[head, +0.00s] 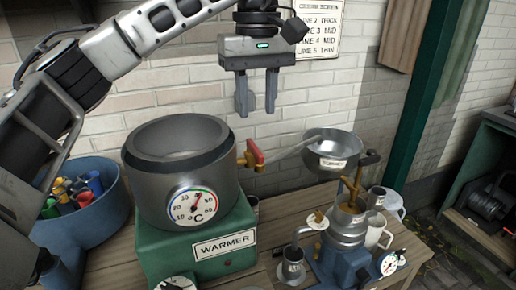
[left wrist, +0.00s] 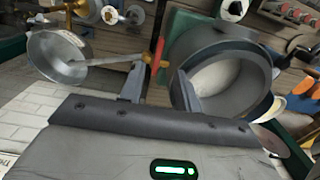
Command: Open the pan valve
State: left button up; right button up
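The pan valve is a brass fitting with a red lever (head: 255,151) on the right side of the grey pan (head: 152,148). In the left wrist view the red lever (left wrist: 158,56) stands across the brass body, in line between my fingers. A thin pipe (head: 292,148) runs from the valve towards a metal bowl (head: 333,153). My left gripper (head: 256,106) points down above the valve, with its fingers apart and nothing between them. In the left wrist view the gripper (left wrist: 159,88) also shows open. No contact with the lever shows. My right gripper is not in view.
The pan, with a dial on it, stands on a green warmer (head: 200,240) on a wooden bench. A blue tub (head: 95,215) with coloured items stands at left. The bowl tops a separator (head: 345,225) with cups beside it. A brick wall stands behind; a green post (head: 422,100) is at right.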

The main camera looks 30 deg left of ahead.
aim_at(257, 150)
pick_arm(q)
notch_tip(257, 150, down, 8)
jog(key=shift+f, duration=0.25)
grip_shut()
